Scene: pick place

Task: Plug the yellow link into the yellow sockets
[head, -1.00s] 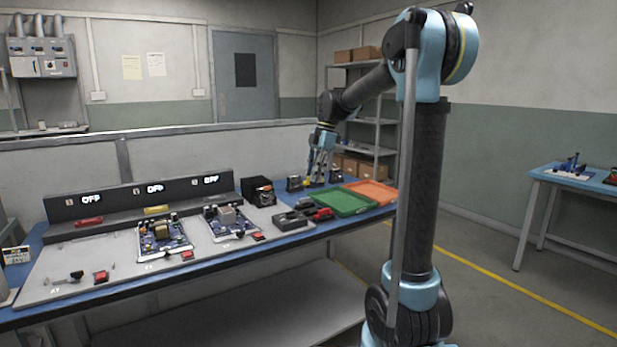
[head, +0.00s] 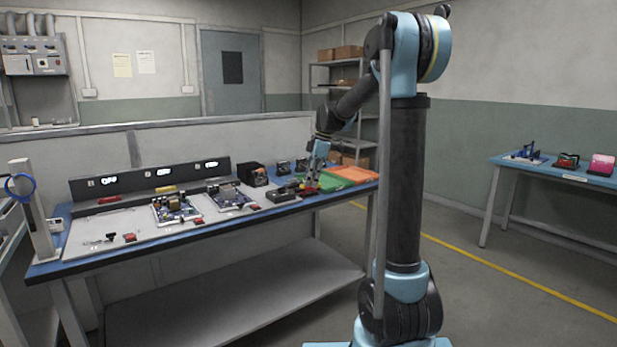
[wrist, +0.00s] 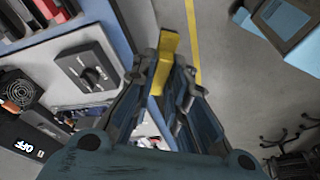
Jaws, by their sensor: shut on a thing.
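The yellow link (wrist: 164,64) is pinched between the fingertips of my gripper (wrist: 166,92) in the wrist view and sticks out beyond them. In the head view my gripper (head: 311,184) points down near the left end of the green tray, and the link cannot be made out there. A small yellow piece (head: 166,190), apparently the yellow sockets, sits on the bench console below the middle OFF display. My gripper is well to the right of it. Socket holes are too small to see.
The blue bench (head: 62,262) carries circuit boards (head: 176,208), a black fan box (head: 252,174), a black fixture (head: 284,194), a green tray (head: 333,181) and an orange tray (head: 352,172). A red piece (head: 109,200) lies left on the console. Open floor (head: 470,290) is right.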

